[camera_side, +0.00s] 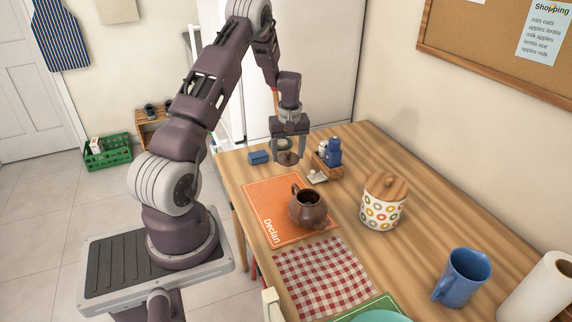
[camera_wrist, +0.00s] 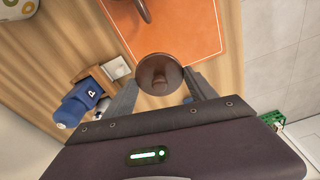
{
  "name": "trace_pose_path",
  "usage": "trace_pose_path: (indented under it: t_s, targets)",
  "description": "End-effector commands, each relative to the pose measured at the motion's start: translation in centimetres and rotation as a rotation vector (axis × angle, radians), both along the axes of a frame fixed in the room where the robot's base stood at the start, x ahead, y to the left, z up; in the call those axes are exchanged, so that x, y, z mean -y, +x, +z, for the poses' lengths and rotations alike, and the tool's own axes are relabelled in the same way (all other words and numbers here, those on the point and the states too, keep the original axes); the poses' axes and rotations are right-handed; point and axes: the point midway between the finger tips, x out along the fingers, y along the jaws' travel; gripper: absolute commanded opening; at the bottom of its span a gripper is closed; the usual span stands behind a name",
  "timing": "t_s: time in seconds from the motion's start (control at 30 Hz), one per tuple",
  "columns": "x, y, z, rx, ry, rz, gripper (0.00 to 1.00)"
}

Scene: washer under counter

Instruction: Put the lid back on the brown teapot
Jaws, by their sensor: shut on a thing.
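The brown teapot (camera_side: 308,207) stands upright on the orange placemat (camera_side: 262,203), its top open. In the wrist view only a curved dark part of the teapot (camera_wrist: 143,10) shows at the top edge. The round brown lid (camera_side: 288,158) is at my gripper's fingertips, and it also shows in the wrist view (camera_wrist: 160,74) between the two fingers. My gripper (camera_side: 289,146) is shut on the lid, pointing down near the far end of the table, behind and apart from the teapot. I cannot tell exactly how high the lid is.
A wooden caddy (camera_side: 327,168) with a blue bottle stands right of the gripper, with a small white dish (camera_side: 317,177) in front. A blue block (camera_side: 259,157) lies to the left.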

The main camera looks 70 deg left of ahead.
Motion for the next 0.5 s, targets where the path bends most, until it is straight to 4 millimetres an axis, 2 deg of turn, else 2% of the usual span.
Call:
trace_pose_path:
  t_s: [0.17,0.3,0.4,0.5]
  targets:
    - [6.2,0.7,2.8,-0.002,0.002,0.002,0.26]
    - [11.9,0.2,4.8,0.0,0.003,0.02,0.26]
    - [14.8,-0.5,5.8,0.004,0.001,0.034,0.26]
    - [16.2,-1.0,6.1,0.005,-0.001,0.043,0.26]
